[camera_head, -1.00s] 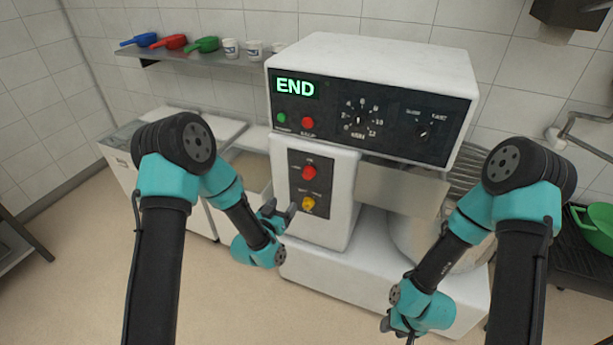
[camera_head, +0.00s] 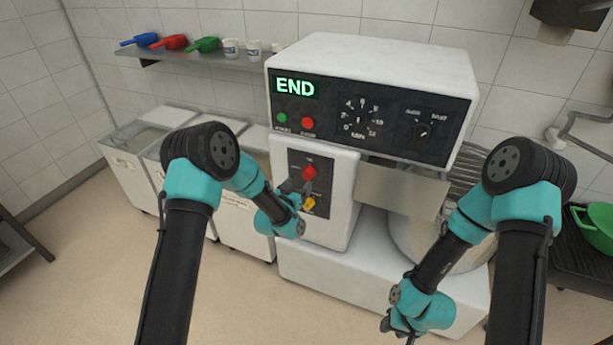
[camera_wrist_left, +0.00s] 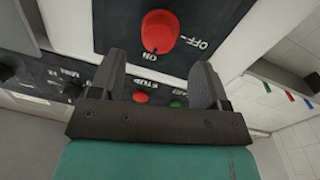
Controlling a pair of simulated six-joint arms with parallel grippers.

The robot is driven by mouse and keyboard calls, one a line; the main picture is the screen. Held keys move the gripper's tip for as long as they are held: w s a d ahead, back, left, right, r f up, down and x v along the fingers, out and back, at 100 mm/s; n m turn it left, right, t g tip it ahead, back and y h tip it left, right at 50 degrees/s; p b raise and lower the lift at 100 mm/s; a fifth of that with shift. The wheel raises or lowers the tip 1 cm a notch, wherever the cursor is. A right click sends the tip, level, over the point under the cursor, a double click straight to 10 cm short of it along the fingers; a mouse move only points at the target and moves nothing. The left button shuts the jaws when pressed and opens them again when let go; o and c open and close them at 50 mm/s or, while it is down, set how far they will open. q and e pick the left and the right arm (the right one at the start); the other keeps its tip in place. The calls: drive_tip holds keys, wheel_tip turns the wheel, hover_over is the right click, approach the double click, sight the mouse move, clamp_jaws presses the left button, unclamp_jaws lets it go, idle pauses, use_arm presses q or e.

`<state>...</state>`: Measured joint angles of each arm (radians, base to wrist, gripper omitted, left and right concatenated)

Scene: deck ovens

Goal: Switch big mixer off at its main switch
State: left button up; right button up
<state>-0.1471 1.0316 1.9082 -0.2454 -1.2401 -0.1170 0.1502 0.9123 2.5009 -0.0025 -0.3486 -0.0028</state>
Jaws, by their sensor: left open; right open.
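The big mixer (camera_head: 380,68) is a white machine with a lit END display (camera_head: 295,87). On a dark panel on its column sits a red rotary main switch (camera_head: 309,172), with a yellow switch (camera_head: 309,203) below it. My left gripper (camera_head: 297,187) is open at this panel, close to the red switch, partly covering the panel. In the left wrist view, the red switch (camera_wrist_left: 160,32) sits just beyond the open, empty fingers (camera_wrist_left: 157,72), with ON and OFF labels beside it. No contact is visible. My right gripper (camera_head: 398,330) is open, low in front of the mixer base.
Green and red buttons (camera_head: 294,120) and dials sit on the mixer's upper panel. A shelf (camera_head: 215,60) with scoops and cups hangs at the back left. White bins (camera_head: 130,160) stand left of the mixer. A green pan (camera_head: 594,228) is at the right.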

sight(306, 176)
use_arm(q)
drive_tip(key=x, duration=0.6)
drive_tip(key=shift+w+d, duration=0.15)
drive_tip(key=shift+w, duration=0.05)
drive_tip(key=shift+c, duration=0.2)
drive_tip(key=c, duration=0.8)
